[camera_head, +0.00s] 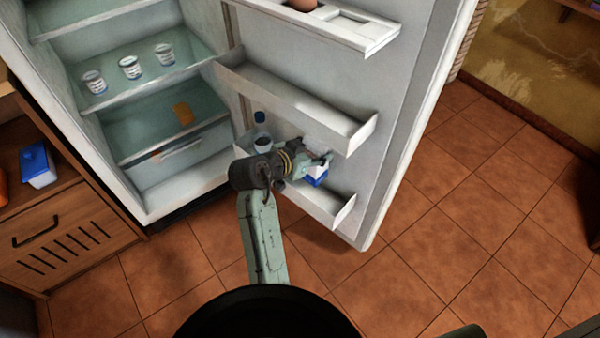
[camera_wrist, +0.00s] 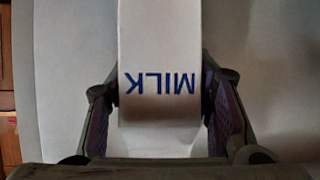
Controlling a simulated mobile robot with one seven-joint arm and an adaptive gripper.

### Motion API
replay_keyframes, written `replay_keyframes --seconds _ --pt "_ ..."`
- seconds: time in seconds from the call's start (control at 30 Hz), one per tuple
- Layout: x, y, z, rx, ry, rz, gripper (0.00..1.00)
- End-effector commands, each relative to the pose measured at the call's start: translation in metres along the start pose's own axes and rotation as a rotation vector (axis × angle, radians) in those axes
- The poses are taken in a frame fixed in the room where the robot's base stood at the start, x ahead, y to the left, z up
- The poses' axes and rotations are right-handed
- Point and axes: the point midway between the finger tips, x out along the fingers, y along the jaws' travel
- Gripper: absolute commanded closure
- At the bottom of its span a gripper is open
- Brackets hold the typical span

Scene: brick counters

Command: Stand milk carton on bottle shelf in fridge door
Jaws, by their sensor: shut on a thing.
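The milk carton (camera_wrist: 160,75) is white with blue "MILK" lettering, which appears upside down in the wrist view. My gripper (camera_wrist: 163,135) is shut on it, with a finger on each side. In the head view, my gripper (camera_head: 322,161) is at the low bottle shelf (camera_head: 343,212) of the open fridge door. The carton's white and blue body (camera_head: 316,176) shows just below the gripper, partly hidden by it. It looks upright at the shelf, but I cannot tell whether its base touches the shelf floor.
A dark-capped bottle (camera_head: 262,138) stands at the left end of the same shelf. A middle door shelf (camera_head: 300,98) hangs above my gripper. Small cups (camera_head: 130,68) stand inside the fridge. Tiled floor lies right.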

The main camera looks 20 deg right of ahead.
Motion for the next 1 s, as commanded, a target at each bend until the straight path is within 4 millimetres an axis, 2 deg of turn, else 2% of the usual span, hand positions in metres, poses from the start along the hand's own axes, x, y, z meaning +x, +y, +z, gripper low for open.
replay_keyframes --seconds 0.1,0.33,0.63,0.8,1.0 --pt "0.002 0.000 0.004 -0.001 0.002 -0.001 1.00" --pt "0.021 0.000 0.040 -0.004 0.000 0.000 1.00" --pt "0.034 0.000 0.063 -0.002 0.002 -0.001 1.00" --pt "0.045 0.000 0.083 -0.003 0.001 -0.001 1.00" --pt "0.048 -0.001 0.087 0.001 0.003 -0.003 1.00"
